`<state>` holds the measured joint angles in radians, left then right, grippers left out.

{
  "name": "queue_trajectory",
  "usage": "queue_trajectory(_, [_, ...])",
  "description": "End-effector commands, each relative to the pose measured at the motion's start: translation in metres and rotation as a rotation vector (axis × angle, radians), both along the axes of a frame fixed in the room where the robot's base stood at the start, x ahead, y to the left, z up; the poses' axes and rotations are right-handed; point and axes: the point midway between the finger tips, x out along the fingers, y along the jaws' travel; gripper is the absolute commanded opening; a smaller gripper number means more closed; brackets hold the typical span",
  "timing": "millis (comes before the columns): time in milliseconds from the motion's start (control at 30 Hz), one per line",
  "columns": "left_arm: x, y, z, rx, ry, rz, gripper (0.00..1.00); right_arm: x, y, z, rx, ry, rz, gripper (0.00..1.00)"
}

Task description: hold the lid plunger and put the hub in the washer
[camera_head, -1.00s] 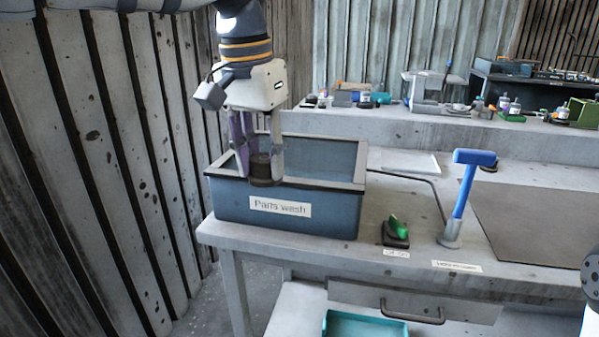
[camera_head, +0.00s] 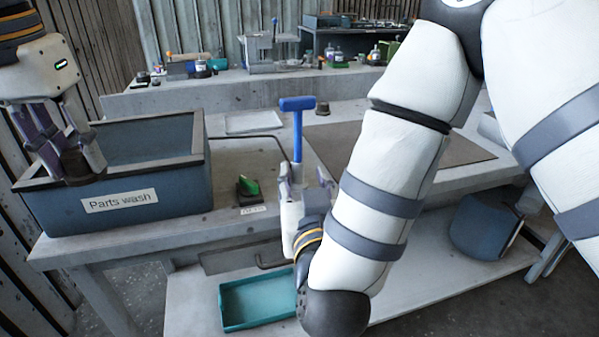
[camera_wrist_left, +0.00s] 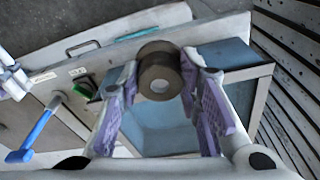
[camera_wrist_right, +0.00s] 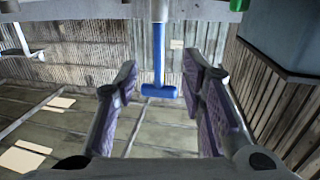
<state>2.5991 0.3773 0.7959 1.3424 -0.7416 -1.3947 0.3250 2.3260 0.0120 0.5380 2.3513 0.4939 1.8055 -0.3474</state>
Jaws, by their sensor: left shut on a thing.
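My left gripper (camera_head: 68,160) is shut on the hub (camera_head: 85,172), a dark brown ring-like cylinder. In the left wrist view the hub (camera_wrist_left: 158,72) sits between the fingertips, its hole showing. The hub appears over the front rim of the washer (camera_head: 200,165), a blue open box labelled "Parts wash"; its height above the rim is hard to tell. The lid plunger (camera_head: 298,130) stands upright on the bench, with a blue T-handle and its lower part hidden. My right gripper (camera_head: 306,182) is open in front of it. In the right wrist view the plunger (camera_wrist_right: 158,60) shows between the spread fingers.
A green-topped item (camera_head: 248,186) stands on the bench between washer and plunger. A teal tray (camera_head: 240,302) lies on the lower shelf. A white flat plate (camera_head: 252,121) and a raised back shelf (camera_head: 170,97) with small items lie behind. A dark mat (camera_head: 375,140) covers the right.

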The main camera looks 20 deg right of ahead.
Motion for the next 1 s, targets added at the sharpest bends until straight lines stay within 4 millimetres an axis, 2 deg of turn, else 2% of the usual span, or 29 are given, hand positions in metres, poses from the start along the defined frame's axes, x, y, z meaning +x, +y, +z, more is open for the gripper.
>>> queue_trajectory(67, [0.0, 0.0, 0.0, 0.0, 0.0, 0.0, 0.0, 0.002, 0.0, 0.011, -0.005, -0.033, -0.012, 0.37])
queue_trajectory(167, [0.0, 0.0, 0.0, 0.0, 0.0, 0.0, 0.0, 0.012, -0.003, 0.015, -0.004, -0.044, -0.02, 0.37])
queue_trajectory(400, [0.0, 0.0, 0.0, 0.0, 0.0, 0.0, 0.0, 0.068, -0.014, 0.014, -0.004, -0.043, -0.019, 0.37])
queue_trajectory(600, [0.0, 0.0, 0.0, 0.0, 0.0, 0.0, 0.0, 0.105, -0.021, 0.013, -0.005, -0.041, -0.016, 0.37])
queue_trajectory(767, [0.0, 0.0, 0.0, 0.0, 0.0, 0.0, 0.0, 0.117, -0.024, 0.013, -0.006, -0.039, -0.015, 0.37])
queue_trajectory(1000, [0.0, 0.0, 0.0, 0.0, 0.0, 0.0, 0.0, 0.119, -0.024, 0.013, -0.006, -0.039, -0.014, 0.37])
